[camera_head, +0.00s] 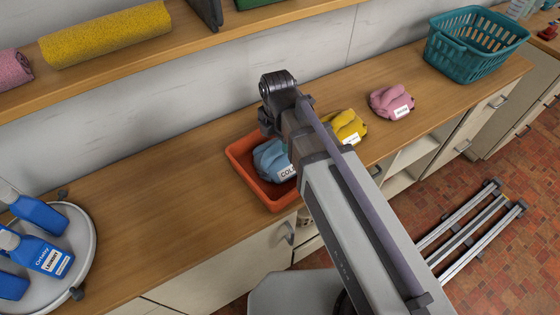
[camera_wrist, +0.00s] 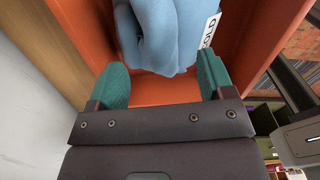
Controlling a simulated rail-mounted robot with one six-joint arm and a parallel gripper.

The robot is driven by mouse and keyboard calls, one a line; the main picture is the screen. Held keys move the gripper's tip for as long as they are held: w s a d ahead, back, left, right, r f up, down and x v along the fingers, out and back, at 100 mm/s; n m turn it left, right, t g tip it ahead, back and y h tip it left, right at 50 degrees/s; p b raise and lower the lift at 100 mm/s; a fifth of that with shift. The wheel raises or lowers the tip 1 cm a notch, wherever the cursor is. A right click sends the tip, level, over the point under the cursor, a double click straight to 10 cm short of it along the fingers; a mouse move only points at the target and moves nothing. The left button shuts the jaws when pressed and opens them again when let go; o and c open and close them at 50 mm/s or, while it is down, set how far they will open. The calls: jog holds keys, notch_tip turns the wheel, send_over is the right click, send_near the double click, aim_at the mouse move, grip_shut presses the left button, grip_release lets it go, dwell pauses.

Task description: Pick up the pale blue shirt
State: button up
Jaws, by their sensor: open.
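The pale blue shirt (camera_head: 272,160) lies folded in an orange tub (camera_head: 240,154) on the wooden counter, with a white label reading "COLD". My arm hides part of the shirt and the tub in the head view. In the wrist view the shirt (camera_wrist: 165,35) is just beyond my gripper (camera_wrist: 163,80). The two green fingers are apart. The near end of the shirt reaches the space between the fingertips, and the orange tub floor (camera_wrist: 165,90) shows between them. I cannot tell whether the fingers touch the cloth.
A yellow folded shirt (camera_head: 346,125) and a pink one (camera_head: 391,101) lie right of the tub. A teal basket (camera_head: 468,52) stands farther right. A round tray (camera_head: 86,240) with blue bottles (camera_head: 42,254) is at left. A shelf (camera_head: 140,50) runs above. The counter left of the tub is clear.

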aim_at(277, 144)
notch_tip(277, 144, down, 5)
jog(key=b, duration=0.3)
jog(key=shift+s+a+r, duration=0.1)
jog(key=shift+r, duration=0.3)
jog(key=c, duration=1.1)
